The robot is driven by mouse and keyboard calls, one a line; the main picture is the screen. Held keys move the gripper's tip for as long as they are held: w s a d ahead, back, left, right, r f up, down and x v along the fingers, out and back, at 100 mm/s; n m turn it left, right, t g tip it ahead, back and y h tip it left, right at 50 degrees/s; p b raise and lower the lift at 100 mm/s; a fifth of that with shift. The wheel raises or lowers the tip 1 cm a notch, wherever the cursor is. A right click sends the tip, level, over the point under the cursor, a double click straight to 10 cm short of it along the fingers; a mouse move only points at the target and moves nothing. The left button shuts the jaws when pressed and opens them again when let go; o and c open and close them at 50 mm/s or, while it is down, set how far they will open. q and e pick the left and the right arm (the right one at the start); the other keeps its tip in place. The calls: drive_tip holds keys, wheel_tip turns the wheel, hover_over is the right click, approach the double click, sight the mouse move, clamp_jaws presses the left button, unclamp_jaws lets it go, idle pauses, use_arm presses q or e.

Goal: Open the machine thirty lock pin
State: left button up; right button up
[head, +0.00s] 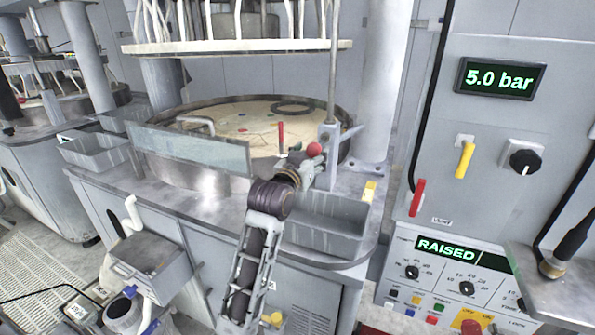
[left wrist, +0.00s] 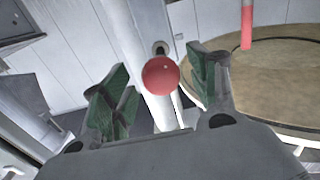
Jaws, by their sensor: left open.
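The lock pin's round red knob (head: 314,149) shows beside the grey post (head: 327,160) at the right front of the platen. My left gripper (head: 303,162) is at the post, close to the knob, with its arm coming up from below. In the left wrist view the red knob (left wrist: 160,75) appears between the two open green-padded fingers of the left gripper (left wrist: 157,98). I cannot tell whether a finger touches the knob. The pin behind the knob is mostly hidden. My right gripper is not in view.
The round platen (head: 235,125) lies behind, with a clear guard panel (head: 190,146) in front. A thin red-topped rod (head: 281,136) stands left of the knob. A grey bin (head: 325,222) hangs below. The control panel at right has a display (head: 500,78) reading 5.0 bar and another (head: 448,250) reading RAISED.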

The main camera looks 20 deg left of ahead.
use_arm(q)
drive_tip(key=s, duration=1)
drive_tip(key=shift+a, duration=0.15)
drive_tip(key=shift+f, duration=0.1)
idle(0.5)
